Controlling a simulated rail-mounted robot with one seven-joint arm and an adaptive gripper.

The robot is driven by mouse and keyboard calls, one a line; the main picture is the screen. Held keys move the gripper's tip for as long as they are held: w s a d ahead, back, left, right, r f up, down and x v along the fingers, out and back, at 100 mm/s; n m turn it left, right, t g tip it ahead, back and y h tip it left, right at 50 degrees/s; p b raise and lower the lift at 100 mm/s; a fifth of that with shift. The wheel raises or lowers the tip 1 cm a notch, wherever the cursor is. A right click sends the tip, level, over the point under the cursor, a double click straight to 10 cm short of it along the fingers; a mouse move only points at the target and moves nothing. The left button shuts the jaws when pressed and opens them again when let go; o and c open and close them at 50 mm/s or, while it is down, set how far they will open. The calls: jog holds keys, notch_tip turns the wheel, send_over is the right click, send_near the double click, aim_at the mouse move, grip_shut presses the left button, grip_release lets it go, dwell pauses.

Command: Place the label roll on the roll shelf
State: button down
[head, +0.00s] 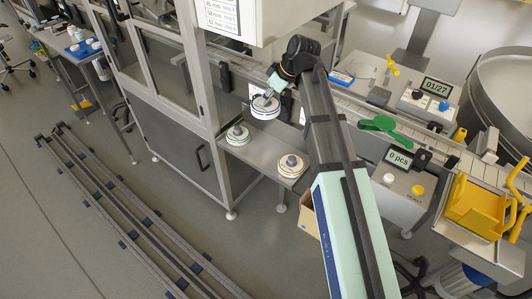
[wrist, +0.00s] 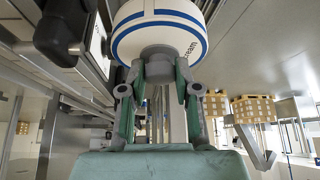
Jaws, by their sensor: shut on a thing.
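A white label roll with blue bands (head: 265,109) hangs from my gripper (head: 273,90) beside the machine's cabinet. The grey roll shelf (head: 262,151) is below and in front of the held roll. A roll with a green band (head: 238,136) stands at its left part, and one with an orange-brown band (head: 291,167) at its right part. The held roll appears above the shelf's back edge.
The glazed machine frame (head: 205,100) rises left of the held roll, under a white housing (head: 265,20). The shelf between the two standing rolls is bare.

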jog(key=shift+a+f, duration=0.15)
jog(key=shift+f, duration=0.15)
notch_tip(320, 180, down, 20)
jog(key=shift+s+r+p, duration=0.1)
jog(key=shift+r+p, duration=0.05)
jog(key=shift+p, duration=1)
jog(key=c, duration=0.8)
grip_release()
jog(key=b+v, duration=0.1)
jog(key=v, duration=1.1)
